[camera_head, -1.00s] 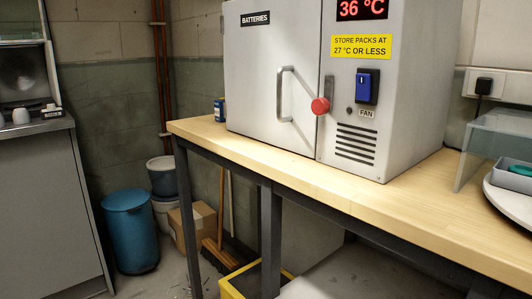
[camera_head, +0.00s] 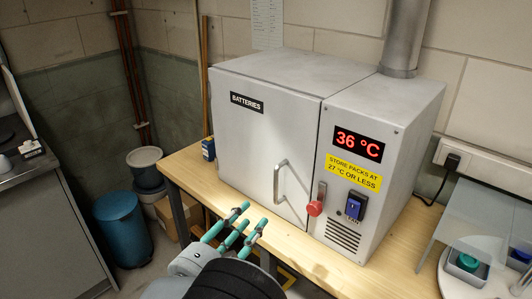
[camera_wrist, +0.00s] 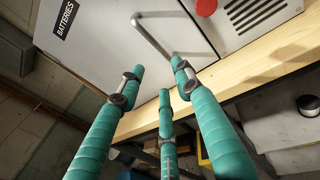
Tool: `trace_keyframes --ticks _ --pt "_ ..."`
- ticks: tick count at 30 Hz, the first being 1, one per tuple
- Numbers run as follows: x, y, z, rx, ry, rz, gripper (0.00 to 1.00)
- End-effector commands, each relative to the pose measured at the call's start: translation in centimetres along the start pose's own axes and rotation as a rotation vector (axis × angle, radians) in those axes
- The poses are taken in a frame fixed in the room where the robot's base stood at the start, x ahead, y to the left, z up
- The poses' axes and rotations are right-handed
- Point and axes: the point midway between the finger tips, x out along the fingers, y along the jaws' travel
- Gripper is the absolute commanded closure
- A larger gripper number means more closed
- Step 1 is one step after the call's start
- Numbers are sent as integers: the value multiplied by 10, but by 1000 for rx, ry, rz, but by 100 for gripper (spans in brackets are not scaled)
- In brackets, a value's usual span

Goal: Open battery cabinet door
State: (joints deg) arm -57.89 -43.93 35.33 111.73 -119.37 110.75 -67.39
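The grey battery cabinet stands on the wooden bench. Its door (camera_head: 252,140), labelled BATTERIES, is shut and has a bent metal bar handle (camera_head: 278,184) near its right edge. My gripper (camera_head: 240,222) has teal fingers and is in front of the door, low and left of the handle. In the wrist view its fingers (camera_wrist: 156,78) are spread apart and empty, and the handle (camera_wrist: 162,38) lies just beyond them. No touch with the handle is visible.
The control panel shows 36 °C, a yellow sign and a blue fan switch (camera_head: 355,205). A small blue can (camera_head: 208,148) stands left of the cabinet. A clear-sided box and trays (camera_head: 468,262) are at the right. A blue bin (camera_head: 122,228) stands on the floor.

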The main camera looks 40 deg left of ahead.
Motion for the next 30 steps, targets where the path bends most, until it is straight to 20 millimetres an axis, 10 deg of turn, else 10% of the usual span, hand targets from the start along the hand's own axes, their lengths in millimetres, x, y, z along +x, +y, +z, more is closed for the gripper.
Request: trace_keyframes --ticks 4,30 --pt "-9 -4 32 -19 -45 -16 66" --pt "93 -7 36 -20 -49 -17 66"
